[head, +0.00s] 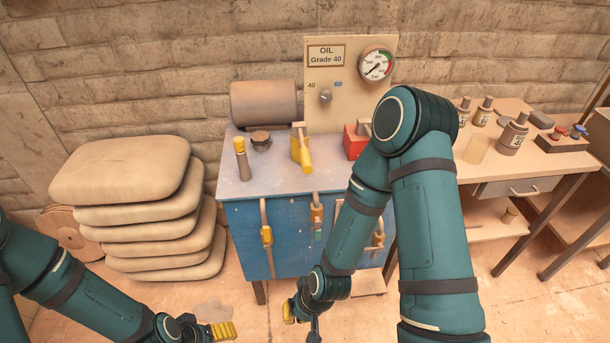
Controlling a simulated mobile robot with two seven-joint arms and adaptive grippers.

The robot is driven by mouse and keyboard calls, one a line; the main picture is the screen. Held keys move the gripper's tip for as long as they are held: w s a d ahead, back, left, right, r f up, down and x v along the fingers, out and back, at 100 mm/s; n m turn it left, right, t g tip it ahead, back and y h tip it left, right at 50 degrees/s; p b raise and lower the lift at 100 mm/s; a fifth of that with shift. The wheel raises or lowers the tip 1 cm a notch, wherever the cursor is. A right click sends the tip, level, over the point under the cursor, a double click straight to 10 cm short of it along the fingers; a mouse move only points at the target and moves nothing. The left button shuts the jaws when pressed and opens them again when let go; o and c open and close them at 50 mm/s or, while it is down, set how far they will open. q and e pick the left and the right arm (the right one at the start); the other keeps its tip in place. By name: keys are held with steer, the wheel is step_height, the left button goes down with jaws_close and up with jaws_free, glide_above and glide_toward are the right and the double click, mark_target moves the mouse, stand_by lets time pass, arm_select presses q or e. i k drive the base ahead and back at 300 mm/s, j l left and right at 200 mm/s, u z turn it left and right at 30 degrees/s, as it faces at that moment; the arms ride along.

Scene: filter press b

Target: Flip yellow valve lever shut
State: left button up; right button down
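A yellow valve (296,147) stands on the top of the blue cabinet, near its middle. Its yellow lever (306,161) points down toward the cabinet's front edge. My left gripper (222,331), with yellow finger pads, is low at the bottom of the head view, in front of the cabinet and apart from the valve. My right gripper (291,311) is also low, below the cabinet's front and partly hidden by its own wrist. Neither gripper touches the lever. I cannot tell how far the fingers of either are apart.
The blue cabinet (238,234) carries a brown cylinder (264,103), a yellow-topped handle (241,158) and a red block (353,145). Behind is a panel with a gauge (376,65). Stacked sacks (120,172) stand left; a bench with bottles (512,136) stands right. My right arm hides part of the cabinet.

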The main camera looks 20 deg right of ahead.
mark_target(266, 229)
steer(key=i+j, duration=0.75)
steer(key=j, duration=0.15)
